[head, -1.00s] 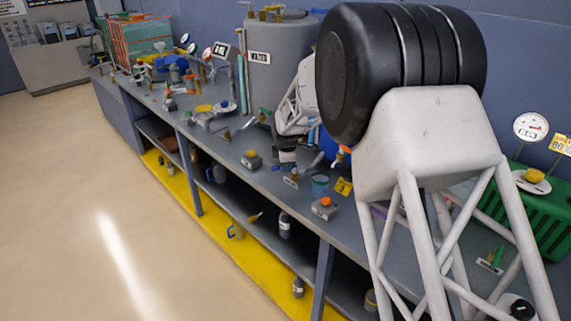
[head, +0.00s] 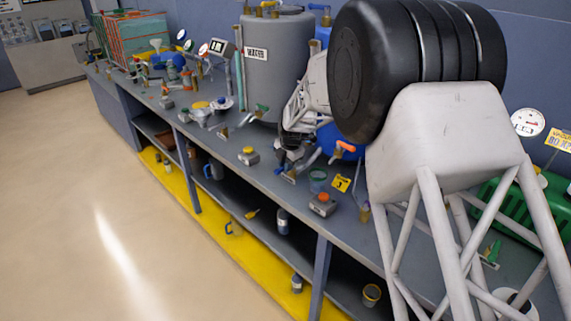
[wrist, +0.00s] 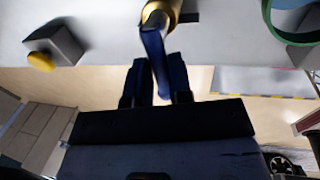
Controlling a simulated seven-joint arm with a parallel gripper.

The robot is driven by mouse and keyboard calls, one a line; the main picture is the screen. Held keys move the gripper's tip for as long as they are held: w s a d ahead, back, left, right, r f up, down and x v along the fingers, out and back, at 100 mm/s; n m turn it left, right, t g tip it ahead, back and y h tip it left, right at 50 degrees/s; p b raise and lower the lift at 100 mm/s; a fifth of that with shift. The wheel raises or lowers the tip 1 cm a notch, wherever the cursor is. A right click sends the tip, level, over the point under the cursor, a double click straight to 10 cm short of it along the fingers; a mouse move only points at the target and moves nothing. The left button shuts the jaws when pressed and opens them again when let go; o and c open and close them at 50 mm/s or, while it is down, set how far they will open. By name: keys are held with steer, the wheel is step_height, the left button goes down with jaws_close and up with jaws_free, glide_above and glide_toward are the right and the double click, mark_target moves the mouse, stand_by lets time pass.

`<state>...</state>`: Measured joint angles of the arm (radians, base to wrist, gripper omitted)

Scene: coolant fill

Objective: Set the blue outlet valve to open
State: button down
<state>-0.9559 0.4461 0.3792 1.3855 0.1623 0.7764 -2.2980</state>
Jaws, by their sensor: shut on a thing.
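The outlet valve shows in the wrist view as a brass body (wrist: 162,12) with a blue lever handle (wrist: 154,50). The handle runs from the brass body down between my fingers. My gripper (wrist: 157,78) is shut on the blue handle, with one dark finger on each side of it. In the head view my gripper (head: 288,166) is low at the front of the bench, below the grey tank (head: 273,75). There my own wrist and fingers hide most of the valve, so I cannot tell the handle's exact angle.
A button box (head: 248,156) with a yellow top stands left of my gripper. A teal cup (head: 318,181), a yellow sign (head: 341,183) and a box with a red-orange button (head: 322,204) stand to the right. An orange-handled valve (head: 346,147) is close by.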

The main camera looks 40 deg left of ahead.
stand_by(0.4)
steer(key=c, duration=1)
jaws_free()
steer(key=shift+c, duration=0.2)
step_height(320, 180, up, 8)
steer(key=d, duration=0.1)
steer(key=shift+d+f, duration=0.15)
steer(key=shift+d, duration=0.1)
